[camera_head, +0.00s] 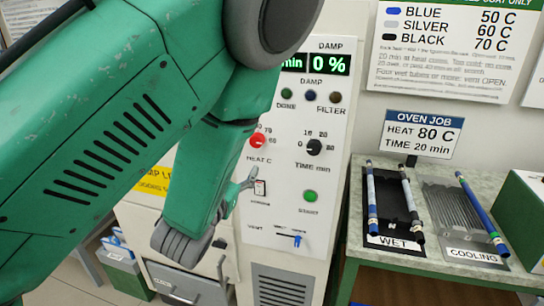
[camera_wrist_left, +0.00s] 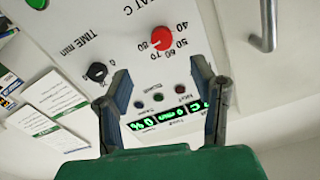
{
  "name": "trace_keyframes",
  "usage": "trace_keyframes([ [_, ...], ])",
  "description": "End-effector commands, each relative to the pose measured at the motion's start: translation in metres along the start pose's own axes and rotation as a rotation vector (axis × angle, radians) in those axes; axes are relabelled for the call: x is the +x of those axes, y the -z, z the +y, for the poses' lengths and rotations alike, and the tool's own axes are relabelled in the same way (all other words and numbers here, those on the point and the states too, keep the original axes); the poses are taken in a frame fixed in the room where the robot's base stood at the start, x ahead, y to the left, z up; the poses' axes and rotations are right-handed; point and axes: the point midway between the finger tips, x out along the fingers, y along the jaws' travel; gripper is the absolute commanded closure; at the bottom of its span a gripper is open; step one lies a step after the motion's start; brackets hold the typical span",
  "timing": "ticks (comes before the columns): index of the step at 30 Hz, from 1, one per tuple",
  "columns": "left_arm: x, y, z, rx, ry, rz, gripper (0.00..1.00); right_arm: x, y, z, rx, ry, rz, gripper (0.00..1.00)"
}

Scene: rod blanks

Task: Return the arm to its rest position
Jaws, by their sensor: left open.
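My green left arm (camera_head: 90,130) fills the left and upper part of the head view and hides much of the oven's left side. My left gripper (camera_head: 238,220) hangs in front of the white oven panel (camera_head: 270,210), low and left of its knobs. In the left wrist view its two fingers stand apart, and the gripper (camera_wrist_left: 160,72) is open with nothing between the fingers. The oven panel (camera_wrist_left: 100,40) shows beyond them, rotated. My right gripper is in neither view.
A red heat knob (camera_head: 257,141), a black time knob (camera_head: 313,147) and a blue vent lever (camera_head: 297,240) are on the panel. At right, a bench holds a black WET tray (camera_head: 394,242) with two rods and a COOLING rack (camera_head: 450,200) with a blue rod (camera_head: 478,210). A green box (camera_head: 520,220) stands far right.

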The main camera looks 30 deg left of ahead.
Motion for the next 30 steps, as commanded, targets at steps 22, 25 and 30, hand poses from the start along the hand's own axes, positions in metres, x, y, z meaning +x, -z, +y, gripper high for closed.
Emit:
trace_keyframes([
  [22,-0.139,-0.302,0.073,-0.005,-0.222,-0.932,0.48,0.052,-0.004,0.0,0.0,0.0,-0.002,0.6],
  [25,-0.19,-0.346,0.085,0.0,-0.285,-1.127,0.48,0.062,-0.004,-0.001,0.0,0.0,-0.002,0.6],
  [30,-0.259,-0.388,0.098,0.011,-0.374,-1.365,0.48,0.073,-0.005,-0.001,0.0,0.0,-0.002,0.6],
])
